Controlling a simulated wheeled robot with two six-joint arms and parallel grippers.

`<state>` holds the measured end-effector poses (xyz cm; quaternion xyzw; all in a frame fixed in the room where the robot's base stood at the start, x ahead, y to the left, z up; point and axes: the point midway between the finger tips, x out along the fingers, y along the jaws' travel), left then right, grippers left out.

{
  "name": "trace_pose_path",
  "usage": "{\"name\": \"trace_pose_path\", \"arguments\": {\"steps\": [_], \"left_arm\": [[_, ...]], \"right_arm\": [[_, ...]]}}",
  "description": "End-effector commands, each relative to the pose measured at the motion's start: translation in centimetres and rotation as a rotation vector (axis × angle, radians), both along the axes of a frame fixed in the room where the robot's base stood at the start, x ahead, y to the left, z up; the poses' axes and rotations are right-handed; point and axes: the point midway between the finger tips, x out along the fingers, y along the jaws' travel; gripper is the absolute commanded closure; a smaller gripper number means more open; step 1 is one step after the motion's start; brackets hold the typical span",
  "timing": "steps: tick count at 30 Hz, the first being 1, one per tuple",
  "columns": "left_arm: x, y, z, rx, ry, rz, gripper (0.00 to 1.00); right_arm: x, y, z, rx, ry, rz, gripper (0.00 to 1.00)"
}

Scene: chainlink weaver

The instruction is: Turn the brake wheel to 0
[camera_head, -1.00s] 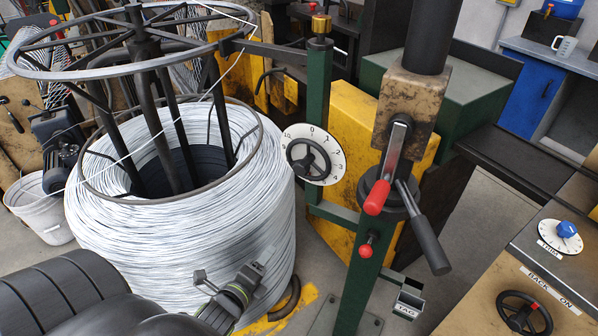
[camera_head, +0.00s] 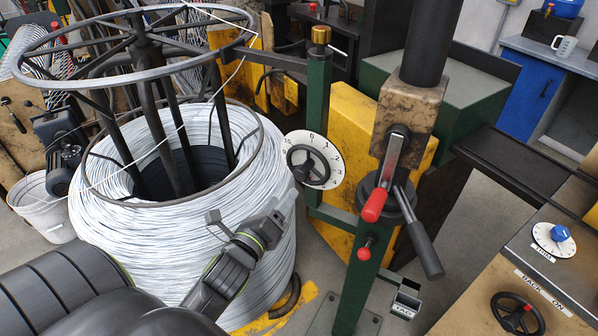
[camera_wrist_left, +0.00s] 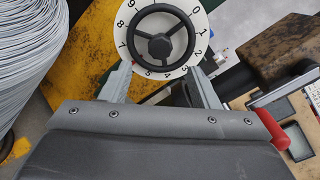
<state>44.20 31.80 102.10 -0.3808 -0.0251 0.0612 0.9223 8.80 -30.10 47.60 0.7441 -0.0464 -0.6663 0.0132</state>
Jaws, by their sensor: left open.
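The brake wheel is a black three-spoked handwheel (camera_head: 308,165) on a white numbered dial (camera_head: 337,168), mounted on a green post beside the wire coil. In the left wrist view the wheel (camera_wrist_left: 164,36) is at the top middle, its dial (camera_wrist_left: 121,33) reading from 9 at upper left to 0 and 1 at right. My left gripper (camera_wrist_left: 162,80) is open, with its fingers apart just below the wheel's lower rim. In the head view it is at the lower left of the dial, beside the coil. I cannot tell whether the fingers touch the dial.
A large white wire coil (camera_head: 115,215) stands left of the wheel. Red-tipped levers (camera_head: 375,205) stick out on a post at right. A yellow panel (camera_head: 352,115) is behind the wheel. A bench at lower right carries a blue-knobbed dial (camera_head: 566,240) and another black handwheel (camera_head: 517,318).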

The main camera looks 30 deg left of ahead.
Motion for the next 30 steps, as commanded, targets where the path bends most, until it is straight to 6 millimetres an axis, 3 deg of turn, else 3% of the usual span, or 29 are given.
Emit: {"name": "trace_pose_path", "arguments": {"steps": [9, 15, 29, 30], "left_arm": [[6.0, 0.8, 0.2, -0.001, -0.001, -0.001, 0.45], [8.7, 1.1, 0.1, -0.001, 0.000, 0.000, 0.45], [9.7, 1.3, 0.0, -0.002, 0.000, 0.000, 0.45], [9.7, 1.3, 0.0, -0.001, 0.000, 0.000, 0.50]], "right_arm": [[-0.3, -0.2, 1.1, -0.003, 0.005, 0.000, 0.64], [-0.3, -0.5, 1.4, -0.006, 0.005, 0.001, 0.64], [-0.4, -0.6, 1.5, -0.008, 0.007, 0.002, 0.64], [-0.4, -0.6, 1.5, -0.008, 0.007, 0.002, 0.64]]}}
